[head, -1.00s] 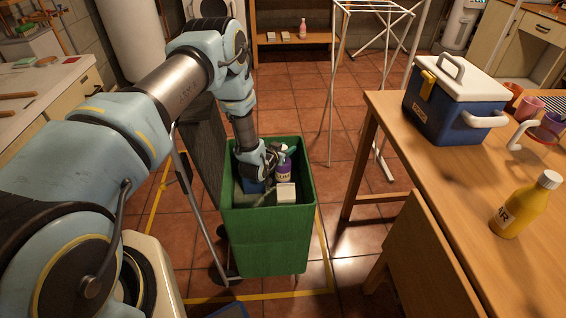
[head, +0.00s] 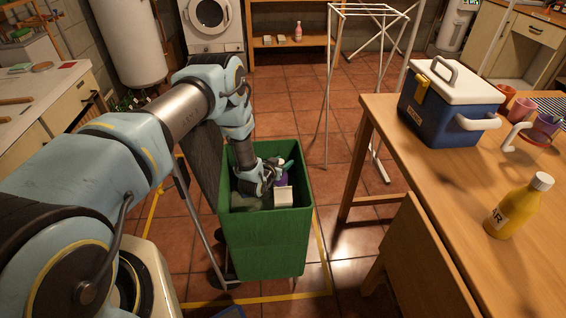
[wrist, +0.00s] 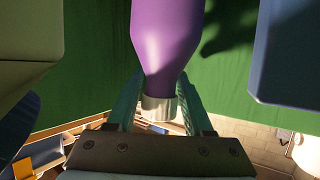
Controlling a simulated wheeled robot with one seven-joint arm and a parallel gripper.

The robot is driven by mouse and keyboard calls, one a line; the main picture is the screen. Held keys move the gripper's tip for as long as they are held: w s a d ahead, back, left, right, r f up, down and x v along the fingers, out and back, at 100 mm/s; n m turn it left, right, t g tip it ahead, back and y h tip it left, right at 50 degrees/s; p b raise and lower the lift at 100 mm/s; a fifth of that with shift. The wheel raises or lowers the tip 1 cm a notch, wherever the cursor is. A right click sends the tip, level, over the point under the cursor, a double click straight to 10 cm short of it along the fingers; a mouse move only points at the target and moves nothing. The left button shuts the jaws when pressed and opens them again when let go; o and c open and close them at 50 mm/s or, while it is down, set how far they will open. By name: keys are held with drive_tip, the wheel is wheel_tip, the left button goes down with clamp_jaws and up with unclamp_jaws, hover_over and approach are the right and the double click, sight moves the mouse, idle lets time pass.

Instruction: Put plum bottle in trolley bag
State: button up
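The plum bottle (wrist: 168,35), purple with a grey cap, fills the upper middle of the wrist view. In the head view only a bit of the purple bottle (head: 281,181) shows, the rest hidden by my gripper and a pale box. My gripper (head: 281,171) is down inside the mouth of the green trolley bag (head: 265,243). In the wrist view its teal fingers (wrist: 159,85) lie on both sides of the bottle's neck and cap and look shut on it. The bag's green inner wall is behind the bottle. Whether the bottle touches the bag's floor is hidden.
A pale box (head: 284,196) is in the bag beside the bottle, and a blue item (wrist: 288,55) shows at the right in the wrist view. A wooden table (head: 440,185) at right bears a cooler (head: 440,118) and a yellow bottle (head: 518,208). A drying rack (head: 366,12) stands behind.

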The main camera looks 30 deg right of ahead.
drive_tip(key=shift+o, duration=1.2)
drive_tip(key=shift+r, duration=0.1)
drive_tip(key=b+v, duration=0.1)
drive_tip(key=v, duration=0.6)
drive_tip(key=shift+s+a, duration=0.15)
drive_tip(key=shift+a, duration=0.05)
drive_tip(key=shift+r, duration=0.15)
